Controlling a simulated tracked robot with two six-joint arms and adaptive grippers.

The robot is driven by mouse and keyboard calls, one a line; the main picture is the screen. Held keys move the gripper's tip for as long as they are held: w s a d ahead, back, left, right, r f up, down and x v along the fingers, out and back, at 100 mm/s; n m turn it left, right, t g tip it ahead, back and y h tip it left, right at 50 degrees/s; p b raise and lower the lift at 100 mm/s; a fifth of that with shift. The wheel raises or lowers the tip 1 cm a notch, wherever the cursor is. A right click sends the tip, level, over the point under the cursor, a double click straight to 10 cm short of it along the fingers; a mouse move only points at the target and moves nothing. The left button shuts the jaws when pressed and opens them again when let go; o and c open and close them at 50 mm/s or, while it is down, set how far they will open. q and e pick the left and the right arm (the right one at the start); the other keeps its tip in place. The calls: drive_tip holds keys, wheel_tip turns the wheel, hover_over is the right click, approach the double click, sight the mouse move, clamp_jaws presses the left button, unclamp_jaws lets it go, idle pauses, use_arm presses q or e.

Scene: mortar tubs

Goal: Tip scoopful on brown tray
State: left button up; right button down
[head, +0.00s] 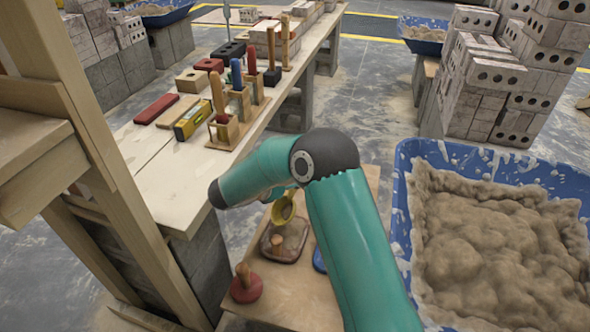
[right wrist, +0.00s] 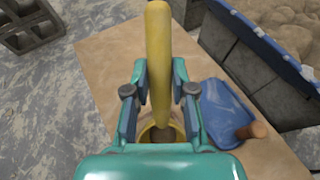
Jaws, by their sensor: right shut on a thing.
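My right gripper (right wrist: 157,95) is shut on the handle of a yellow scoop (right wrist: 158,50); in the head view the scoop (head: 275,220) shows below my forearm. Its round bowl holds something brownish, but how much is unclear. The brown tray (head: 297,232), dark-rimmed with a wooden knob, lies on the low wooden board. The bowl appears above or beside the tray's far edge; the height between them is unclear. In the right wrist view the gripper and scoop hide the tray. My left gripper is not in view.
A red piece with a wooden handle (head: 246,287) and a blue tray (head: 319,259) lie beside the brown tray. A blue tub (head: 402,215) of mortar stands at the right. A long bench (head: 165,170) with tools runs along the left; a wooden frame (head: 95,150) stands nearer.

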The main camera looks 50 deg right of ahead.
drive_tip(key=r+y+p, duration=0.1)
drive_tip(key=p, duration=0.1)
drive_tip(key=a+r+y+p, duration=0.1)
drive_tip(key=y+p, duration=0.1)
drive_tip(key=shift+w+r+t+p, duration=0.1)
drive_tip(key=shift+w+t+p, duration=0.1)
drive_tip(key=shift+t+p, duration=0.15)
drive_tip(key=y+p, duration=0.2)
drive_tip(key=p, duration=0.3)
drive_tip(key=r+y+p, duration=0.1)
drive_tip(key=y+p, duration=0.2)
drive_tip(key=p, duration=0.2)
drive_tip(key=shift+d, duration=0.2)
drive_tip(key=shift+f+y+p, duration=0.1)
drive_tip(key=shift+y+p, duration=0.4)
drive_tip(key=shift+p, duration=0.3)
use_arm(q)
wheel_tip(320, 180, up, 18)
use_arm(e)
drive_tip(key=shift+f, duration=0.1)
